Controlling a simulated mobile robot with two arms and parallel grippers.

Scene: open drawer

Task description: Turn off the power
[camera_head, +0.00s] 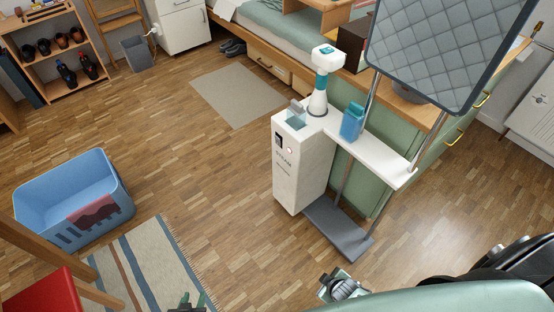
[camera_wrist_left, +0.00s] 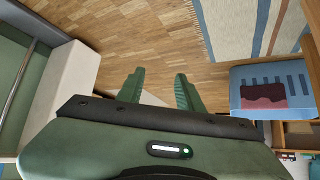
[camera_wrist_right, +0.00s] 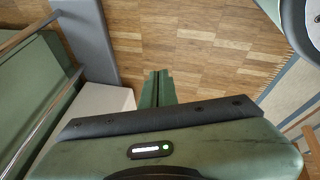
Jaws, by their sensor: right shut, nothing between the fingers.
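A tall white steamer (camera_head: 302,172) stands on the wood floor in the middle of the head view, with dark lettering on its front. Its front has a small dark panel (camera_head: 278,143) and a round white knob (camera_head: 289,150); the knob's setting is too small to read. My left gripper (camera_head: 187,303) shows at the bottom edge of the head view, away from the steamer to the lower left. In the left wrist view its green fingers (camera_wrist_left: 160,86) are apart and empty. My right gripper (camera_wrist_right: 158,76) has its fingers together, with nothing between them, in the right wrist view.
A grey base plate (camera_head: 338,230) and a white shelf with a blue bottle (camera_head: 352,122) adjoin the steamer. A quilted board (camera_head: 438,45) rises at right. A blue basket (camera_head: 75,205) and striped rug (camera_head: 150,262) lie left. Floor before the steamer is clear.

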